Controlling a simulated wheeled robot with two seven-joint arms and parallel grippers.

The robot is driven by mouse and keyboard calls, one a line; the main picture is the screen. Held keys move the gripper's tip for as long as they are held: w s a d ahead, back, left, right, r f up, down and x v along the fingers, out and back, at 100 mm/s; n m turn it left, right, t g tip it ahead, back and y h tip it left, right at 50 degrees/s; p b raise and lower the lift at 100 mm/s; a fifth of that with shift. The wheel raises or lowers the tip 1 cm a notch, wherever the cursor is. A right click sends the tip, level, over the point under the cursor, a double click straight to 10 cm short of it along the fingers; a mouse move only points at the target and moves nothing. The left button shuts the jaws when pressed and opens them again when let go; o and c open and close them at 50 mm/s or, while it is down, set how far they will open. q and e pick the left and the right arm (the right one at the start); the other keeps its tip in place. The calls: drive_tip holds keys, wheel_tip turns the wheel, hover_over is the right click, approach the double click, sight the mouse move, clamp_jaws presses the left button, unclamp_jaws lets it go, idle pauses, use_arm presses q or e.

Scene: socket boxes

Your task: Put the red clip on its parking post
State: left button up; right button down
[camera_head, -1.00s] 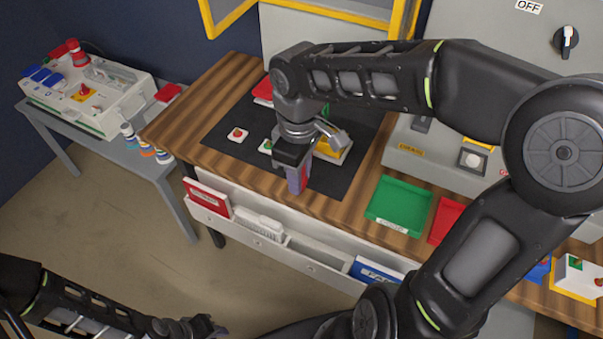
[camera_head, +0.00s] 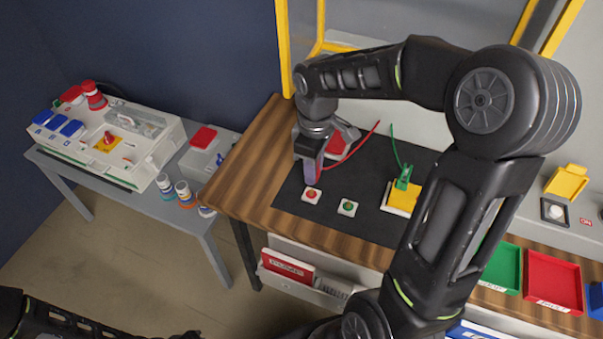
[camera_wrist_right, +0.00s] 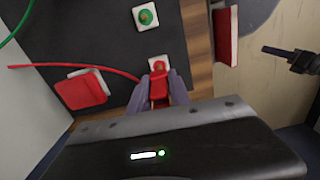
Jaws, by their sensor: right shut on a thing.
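My right gripper (camera_head: 309,182) is shut on the red clip (camera_wrist_right: 159,93), which sits between its fingertips in the right wrist view. A red cable (camera_wrist_right: 105,70) runs from the clip off to the left. The red parking post (camera_head: 312,195) is a red knob on a white square base, and its base (camera_wrist_right: 164,59) shows just past the fingertips. The clip is at or just above the post; I cannot tell whether they touch. My left gripper (camera_head: 186,336) is at the bottom edge, mostly cut off, and its jaws cannot be made out.
A green post (camera_head: 347,207) stands on the black mat (camera_head: 300,215), right of the red one. A green clip (camera_head: 404,177) sits on a yellow block (camera_head: 402,198). A red-topped block (camera_wrist_right: 82,90) lies beside the gripper. Green (camera_head: 502,268) and red (camera_head: 553,280) trays are at right.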

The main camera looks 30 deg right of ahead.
sight(312, 190)
drive_tip(key=shift+w+a, duration=0.1)
drive_tip(key=shift+w, duration=0.25)
drive_tip(key=shift+s, duration=0.25)
drive_tip(key=shift+w+f, duration=0.15)
wheel_tip(312, 190, down, 3)
drive_tip(key=b, duration=0.3)
drive_tip(key=shift+f, duration=0.15)
drive_tip(key=shift+f, duration=0.2)
idle(0.4)
drive_tip(key=shift+f, duration=0.1)
drive_tip(key=shift+f+b, duration=0.5)
drive_tip(key=shift+f, duration=0.15)
